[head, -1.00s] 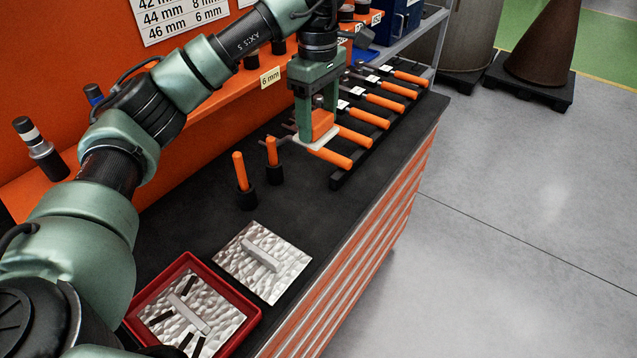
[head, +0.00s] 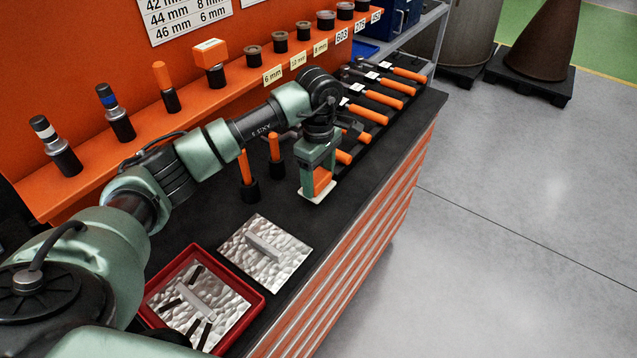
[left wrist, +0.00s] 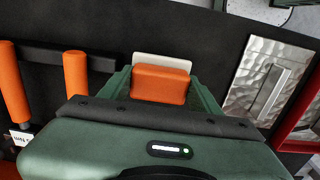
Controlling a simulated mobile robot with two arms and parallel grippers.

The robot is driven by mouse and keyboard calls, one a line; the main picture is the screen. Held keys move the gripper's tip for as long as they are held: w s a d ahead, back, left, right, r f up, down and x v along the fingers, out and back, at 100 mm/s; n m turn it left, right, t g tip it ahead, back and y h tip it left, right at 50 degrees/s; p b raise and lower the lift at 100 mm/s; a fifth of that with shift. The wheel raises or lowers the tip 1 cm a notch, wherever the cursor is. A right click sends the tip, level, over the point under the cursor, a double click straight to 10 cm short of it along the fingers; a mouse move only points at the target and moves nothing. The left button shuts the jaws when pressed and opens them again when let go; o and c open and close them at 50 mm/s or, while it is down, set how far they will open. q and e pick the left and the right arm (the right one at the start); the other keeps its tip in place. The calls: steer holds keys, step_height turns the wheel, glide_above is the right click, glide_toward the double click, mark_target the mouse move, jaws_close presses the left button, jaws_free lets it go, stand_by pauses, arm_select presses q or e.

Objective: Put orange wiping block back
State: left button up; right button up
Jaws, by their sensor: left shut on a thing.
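The orange wiping block (head: 321,181) has a pale flat base plate and sits between the fingers of my left gripper (head: 318,183) in the head view. The left gripper is shut on it and points down near the front edge of the black bench top. The left wrist view shows the block (left wrist: 160,84) between the green fingers, with its pale base (left wrist: 162,62) beyond. Whether the base touches the bench is hard to tell. My right gripper is not in view.
Several orange-handled tools (head: 380,98) lie in a rack at the back right. Two orange pegs (head: 274,147) stand behind the gripper. A textured metal plate (head: 288,261) and a red tray (head: 258,307) lie nearer. An orange shelf (head: 215,93) holds several capped items.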

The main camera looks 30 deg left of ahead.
mark_target(318, 187)
arm_select(q)
step_height(318, 187, down, 3)
steer(key=shift+r+p, duration=0.2)
steer(key=shift+p, duration=0.1)
steer(key=shift+f, duration=0.3)
steer(key=o, duration=1.6)
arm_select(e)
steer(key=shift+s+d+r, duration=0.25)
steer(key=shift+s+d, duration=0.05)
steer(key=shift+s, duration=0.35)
